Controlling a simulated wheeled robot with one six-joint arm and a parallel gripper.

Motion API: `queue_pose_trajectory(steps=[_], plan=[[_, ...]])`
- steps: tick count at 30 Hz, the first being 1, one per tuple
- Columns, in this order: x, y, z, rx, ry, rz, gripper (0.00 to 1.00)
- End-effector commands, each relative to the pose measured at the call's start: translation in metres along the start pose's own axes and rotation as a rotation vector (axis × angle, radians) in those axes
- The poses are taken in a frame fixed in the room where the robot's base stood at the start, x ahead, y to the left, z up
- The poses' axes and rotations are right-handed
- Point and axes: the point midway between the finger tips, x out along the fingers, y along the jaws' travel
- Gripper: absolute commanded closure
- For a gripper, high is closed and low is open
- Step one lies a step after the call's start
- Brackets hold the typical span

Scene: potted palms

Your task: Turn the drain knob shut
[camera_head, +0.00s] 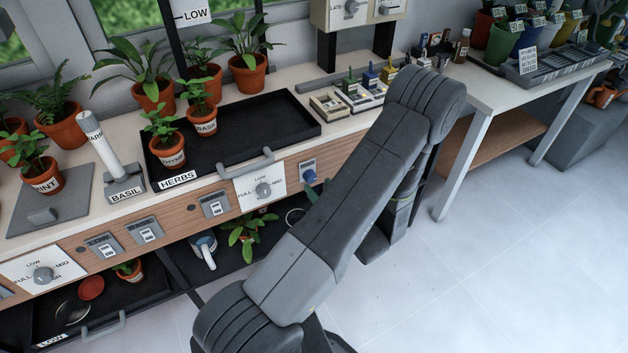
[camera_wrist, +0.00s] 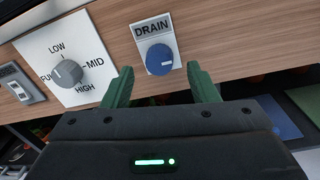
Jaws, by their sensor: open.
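The drain knob (camera_wrist: 159,60) is a round blue knob on a pale plate labelled DRAIN, set on the wooden bench front. A short white mark on its face points roughly right in the wrist view. In the head view the knob (camera_head: 310,176) shows small beside my arm. My gripper (camera_wrist: 160,69) has its two green fingers spread, one on each side below the knob in the wrist view. They are empty, and the knob appears in the gap beyond the tips. In the head view my arm hides most of the gripper.
Left of the drain plate is a grey dial (camera_wrist: 67,73) marked LOW, MID, FULL and HIGH, with a switch (camera_wrist: 17,88) farther left. Above, a black HERBS tray (camera_head: 270,118) holds potted plants. A lower shelf (camera_head: 262,262) with a plant lies beneath the panel.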

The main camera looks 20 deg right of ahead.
Motion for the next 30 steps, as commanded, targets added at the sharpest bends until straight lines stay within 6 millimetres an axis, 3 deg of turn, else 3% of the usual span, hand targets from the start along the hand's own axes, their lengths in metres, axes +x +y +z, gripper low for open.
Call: queue_pose_trajectory(steps=[7, 19, 26, 30], plan=[[0.03, 0.0, 0.0, 0.001, 0.001, 0.001, 0.46], [0.037, 0.0, 0.0, 0.001, 0.0, 0.0, 0.46], [0.036, 0.0, 0.0, 0.001, 0.0, 0.0, 0.9], [0.036, 0.0, 0.0, -0.001, 0.0, 0.0, 0.91]])
